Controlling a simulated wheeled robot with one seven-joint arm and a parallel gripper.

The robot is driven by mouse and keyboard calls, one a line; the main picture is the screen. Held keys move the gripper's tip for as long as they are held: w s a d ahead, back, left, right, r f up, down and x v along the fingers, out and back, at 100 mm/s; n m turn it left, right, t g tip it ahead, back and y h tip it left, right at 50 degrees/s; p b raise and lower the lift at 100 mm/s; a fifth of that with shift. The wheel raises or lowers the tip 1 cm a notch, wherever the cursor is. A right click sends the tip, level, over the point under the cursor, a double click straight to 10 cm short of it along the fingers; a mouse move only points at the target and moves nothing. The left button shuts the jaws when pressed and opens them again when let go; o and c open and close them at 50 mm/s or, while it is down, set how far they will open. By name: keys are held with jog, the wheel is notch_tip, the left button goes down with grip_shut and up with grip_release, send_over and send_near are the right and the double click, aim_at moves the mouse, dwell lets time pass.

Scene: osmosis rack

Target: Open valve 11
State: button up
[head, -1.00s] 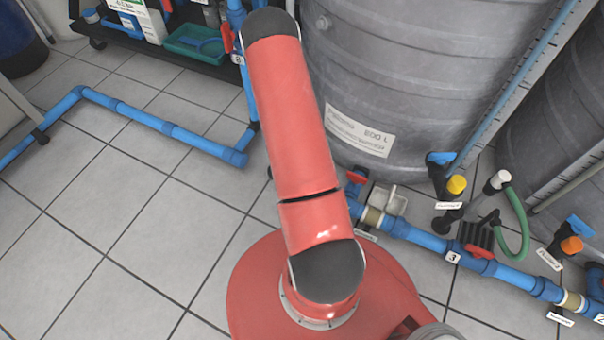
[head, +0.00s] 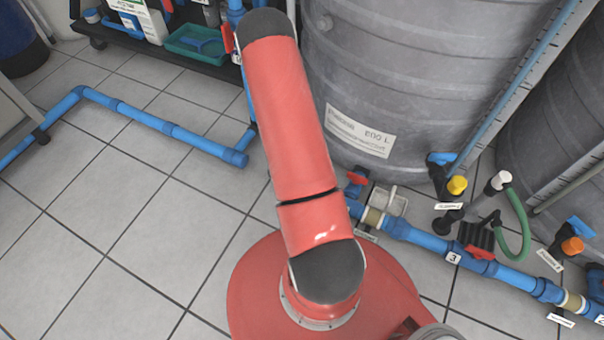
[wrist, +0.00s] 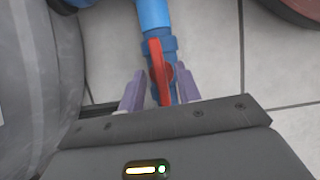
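A red valve handle (wrist: 157,68) shows in the wrist view on a blue pipe (wrist: 154,14). It lies roughly in line with the pipe. No number is readable on it, so I cannot tell whether it is valve 11. My gripper (wrist: 160,88) has its two purple fingers apart, one on each side of the handle's near part. Whether either finger touches the handle is unclear. In the head view my arm shows, but my gripper is hidden.
A large grey tank (head: 420,80) stands beside my arm; grey tank wall also fills the wrist view's left side (wrist: 35,90). Blue pipe with valve 3 (head: 478,252) runs along the floor at right. A dark shelf (head: 150,45) stands at the back left.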

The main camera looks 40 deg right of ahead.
jog(key=p+v, duration=0.1)
jog(key=v, duration=0.7)
jog(key=shift+p, duration=0.3)
jog(key=shift+w+r, duration=0.15)
jog(key=shift+r, duration=0.15)
jog(key=w+a+r+m+t+p, duration=0.15)
jog(key=a+r, duration=0.35)
jog(key=r, duration=0.9)
jog(key=a+r+m+t+p, duration=0.1)
jog(key=a+r+t+p, duration=0.25)
jog(key=r, duration=1.05)
jog(key=s+a+r+m+t+y+p, duration=0.1)
jog(key=s+a+r+t, duration=0.1)
jog(key=s+a+r, duration=0.4)
jog(key=s+a+r+m+t+p, duration=0.1)
jog(key=s+a+r, duration=0.5)
jog(key=r, duration=0.6)
jog(key=shift+s+a+r+t+y+p, duration=0.35)
jog(key=shift+s+t+p, duration=0.45)
jog(key=shift+s, duration=0.3)
